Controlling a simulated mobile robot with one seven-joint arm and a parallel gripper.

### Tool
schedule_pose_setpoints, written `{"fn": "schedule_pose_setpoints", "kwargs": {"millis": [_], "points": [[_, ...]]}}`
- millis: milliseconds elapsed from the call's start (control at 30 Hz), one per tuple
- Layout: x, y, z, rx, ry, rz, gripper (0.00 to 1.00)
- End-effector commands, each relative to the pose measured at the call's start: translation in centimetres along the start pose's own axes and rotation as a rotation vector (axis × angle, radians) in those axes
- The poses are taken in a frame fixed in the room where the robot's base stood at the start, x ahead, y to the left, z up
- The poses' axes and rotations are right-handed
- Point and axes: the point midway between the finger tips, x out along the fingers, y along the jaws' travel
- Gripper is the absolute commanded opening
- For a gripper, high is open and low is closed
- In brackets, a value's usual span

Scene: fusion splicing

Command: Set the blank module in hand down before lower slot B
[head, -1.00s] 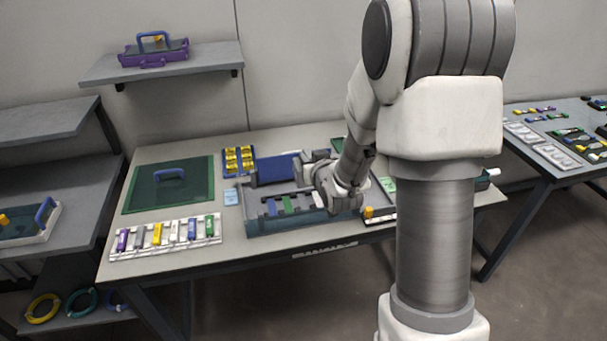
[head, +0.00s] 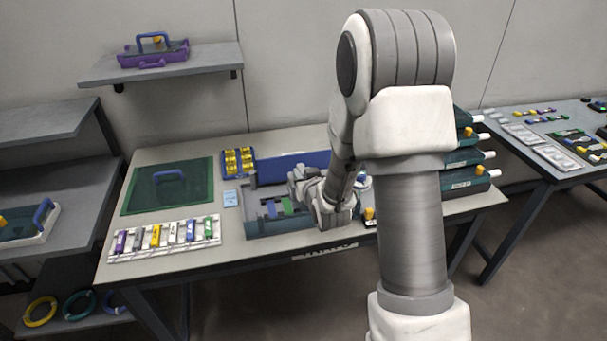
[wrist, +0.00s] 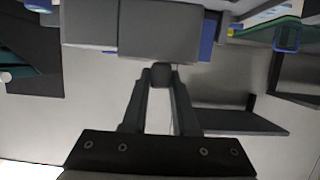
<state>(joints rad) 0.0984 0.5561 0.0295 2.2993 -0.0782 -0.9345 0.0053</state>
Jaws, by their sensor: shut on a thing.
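My gripper (wrist: 160,76) is shut in the wrist view, its two fingers closed together on a grey block that I take to be the blank module (wrist: 160,30). In the head view my gripper (head: 300,184) is over the right part of the open grey tray (head: 278,228). The held module cannot be made out clearly there. A blue piece and a green piece (head: 287,205) sit in the tray, left of my gripper. Lower slot B cannot be told apart by any label; my arm hides part of the bench and of the tray.
A white rack (head: 207,240) of several coloured modules lies at the front left of the bench. A blue holder with yellow parts (head: 238,162) stands at the back. Dark green units (head: 462,183) are stacked at the right end, beyond my arm.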

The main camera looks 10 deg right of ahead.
Motion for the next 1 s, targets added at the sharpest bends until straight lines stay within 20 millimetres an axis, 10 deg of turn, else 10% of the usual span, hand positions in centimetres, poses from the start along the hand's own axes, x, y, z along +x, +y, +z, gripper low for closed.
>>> {"fn": "schedule_pose_setpoints", "kwargs": {"millis": [500,533,700,1000], "points": [[0.3,0.0,0.82,0.0,0.001,0.0,0.0],[0.3,0.0,0.86,0.0,0.0,0.0,0.29],[0.3,-0.01,0.86,0.0,0.0,0.0,0.57],[0.27,0.0,0.77,0.0,0.0,0.0,0.57]]}}
